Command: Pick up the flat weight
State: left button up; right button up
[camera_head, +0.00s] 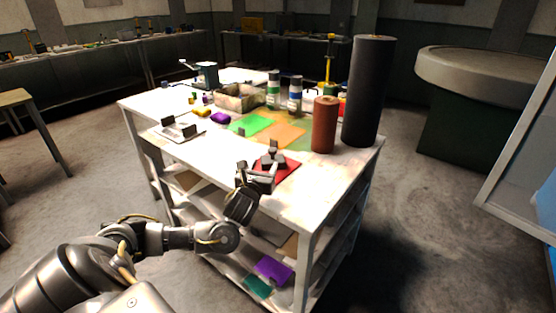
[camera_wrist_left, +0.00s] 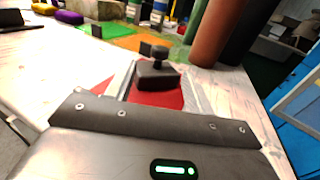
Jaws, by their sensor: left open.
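The flat weight is a small dark block with a knob on top. In the left wrist view the flat weight (camera_wrist_left: 157,74) sits upright on a red sheet (camera_wrist_left: 112,98), between the two pale fingers of my left gripper (camera_wrist_left: 155,84). In the head view my left gripper (camera_head: 264,170) reaches over the near edge of the table, and the flat weight (camera_head: 271,157) shows just beyond it on the red sheet (camera_head: 287,172). The gripper is open, with the fingers at either side of the weight. I cannot tell whether they touch it. My right gripper is not in view.
A brown roll (camera_head: 324,125) and a tall black roll (camera_head: 368,92) stand upright at the right of the white table (camera_head: 302,203). Green (camera_head: 250,125) and orange (camera_head: 284,134) sheets lie behind the weight. A stone-like tray (camera_head: 239,98) and bottles (camera_head: 295,95) stand farther back.

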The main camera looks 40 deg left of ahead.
aim_at(271, 153)
pick_arm(q)
jog(key=shift+w+a+r, duration=0.2)
jog(key=shift+w+a, duration=0.05)
jog(key=shift+a, duration=0.05)
jog(key=x, duration=0.4)
jog(key=shift+f, duration=0.15)
jog(key=shift+w+a, duration=0.1)
jog(key=shift+w, duration=0.1)
jog(key=shift+w+a, duration=0.1)
jog(key=shift+w, duration=0.25)
jog(key=x, duration=0.1)
jog(key=p+x, duration=0.1)
jog(key=x, duration=0.1)
jog(key=shift+w+f, duration=0.2)
jog(key=shift+w, duration=0.15)
jog(key=shift+w+a, duration=0.1)
jog(key=shift+w, duration=0.3)
jog(key=shift+c, duration=0.8)
jog(key=c, duration=1)
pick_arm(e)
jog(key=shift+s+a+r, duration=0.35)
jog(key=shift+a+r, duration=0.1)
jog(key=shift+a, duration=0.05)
